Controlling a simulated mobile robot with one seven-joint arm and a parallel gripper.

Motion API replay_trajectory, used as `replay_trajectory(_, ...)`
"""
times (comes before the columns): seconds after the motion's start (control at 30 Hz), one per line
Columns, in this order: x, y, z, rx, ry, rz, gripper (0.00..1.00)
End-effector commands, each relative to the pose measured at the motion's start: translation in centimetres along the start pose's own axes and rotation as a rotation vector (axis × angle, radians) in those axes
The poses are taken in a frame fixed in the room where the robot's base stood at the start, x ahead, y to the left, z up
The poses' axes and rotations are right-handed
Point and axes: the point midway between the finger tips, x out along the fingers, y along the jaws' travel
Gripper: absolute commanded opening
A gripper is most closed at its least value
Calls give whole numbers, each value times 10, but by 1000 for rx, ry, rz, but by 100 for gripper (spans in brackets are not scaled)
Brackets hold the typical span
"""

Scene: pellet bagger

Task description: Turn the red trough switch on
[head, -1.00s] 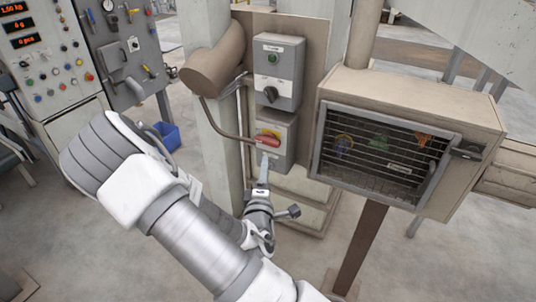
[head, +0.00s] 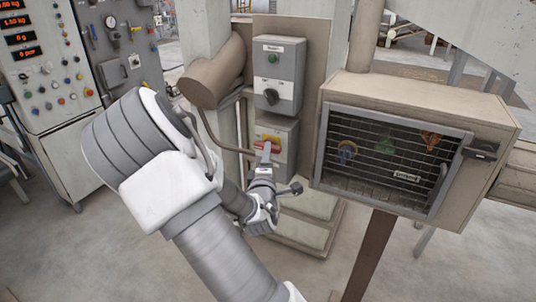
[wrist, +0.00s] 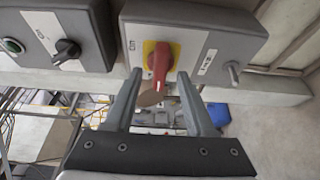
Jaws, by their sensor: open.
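The red trough switch (head: 272,140) is a red rotary handle on a yellow plate on the front of a small grey box (head: 288,153). My gripper (head: 264,158) is at the front of this box and partly hides the handle in the head view. In the wrist view the red handle (wrist: 159,62) points down the picture toward my gripper (wrist: 157,85). The two fingers are open, one on each side of the handle, with visible gaps. I cannot tell whether either finger touches it.
A larger grey box (head: 277,75) with a green button and black knob is mounted just above. A beige cabinet with a barred front (head: 395,150) stands close on the right. A brown pipe (head: 212,78) is at the left. A control panel (head: 50,75) stands farther left.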

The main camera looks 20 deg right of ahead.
Motion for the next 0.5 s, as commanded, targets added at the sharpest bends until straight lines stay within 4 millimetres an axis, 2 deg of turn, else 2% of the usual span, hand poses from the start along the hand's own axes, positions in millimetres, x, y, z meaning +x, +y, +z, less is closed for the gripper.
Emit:
replay_trajectory(0.2, 22, 0, 0, 0, -1, 0, 55)
replay_trajectory(0.5, 26, 0, 0, 1, 0, -1, 55)
